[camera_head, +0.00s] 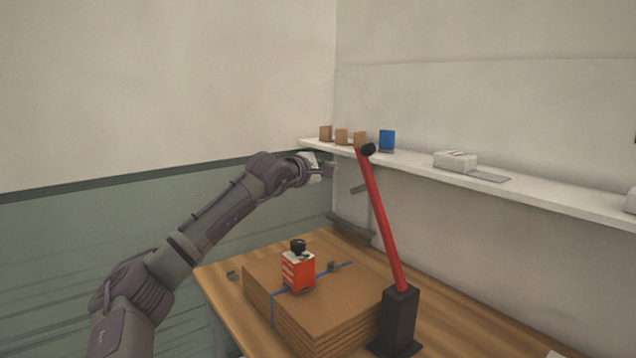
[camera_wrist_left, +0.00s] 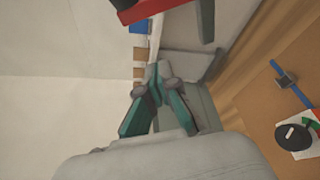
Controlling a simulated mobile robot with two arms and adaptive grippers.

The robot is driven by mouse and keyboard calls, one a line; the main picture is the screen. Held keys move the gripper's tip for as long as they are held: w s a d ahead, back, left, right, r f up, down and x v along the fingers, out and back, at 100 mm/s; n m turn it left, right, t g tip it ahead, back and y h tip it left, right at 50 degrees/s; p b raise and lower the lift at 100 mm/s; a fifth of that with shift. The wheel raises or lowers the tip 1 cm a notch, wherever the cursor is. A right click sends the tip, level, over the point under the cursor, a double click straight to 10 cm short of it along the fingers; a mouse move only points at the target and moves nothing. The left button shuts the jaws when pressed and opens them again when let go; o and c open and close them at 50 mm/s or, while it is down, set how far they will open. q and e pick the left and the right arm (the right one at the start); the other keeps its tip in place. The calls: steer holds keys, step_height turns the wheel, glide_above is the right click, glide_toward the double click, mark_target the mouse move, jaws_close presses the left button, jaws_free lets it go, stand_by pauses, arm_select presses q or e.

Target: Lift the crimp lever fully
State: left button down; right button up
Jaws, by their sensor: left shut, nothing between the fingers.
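The long red lever (camera_head: 383,220) stands steeply raised from a dark base block (camera_head: 400,318) and tilts left toward its black knob (camera_head: 368,150). Part of the red lever (camera_wrist_left: 142,10) also shows at the top of the left wrist view. My left gripper (camera_head: 329,168) is left of the knob and a little lower, seemingly apart from it. In the left wrist view its fingers (camera_wrist_left: 157,82) meet at the tips, shut and empty. My right gripper is not in view.
A cardboard stack (camera_head: 340,310) with a blue strap (camera_head: 333,268) lies on the wooden table (camera_head: 225,285). An orange-red device (camera_head: 298,272) with a black knob sits on it. A white wall shelf (camera_head: 545,195) behind holds small brown blocks, a blue block (camera_head: 387,141) and a white device (camera_head: 455,160).

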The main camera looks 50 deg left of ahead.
arm_select(q)
steer(key=b+v, duration=0.1)
steer(key=v, duration=0.3)
steer(key=shift+w+d, duration=0.1)
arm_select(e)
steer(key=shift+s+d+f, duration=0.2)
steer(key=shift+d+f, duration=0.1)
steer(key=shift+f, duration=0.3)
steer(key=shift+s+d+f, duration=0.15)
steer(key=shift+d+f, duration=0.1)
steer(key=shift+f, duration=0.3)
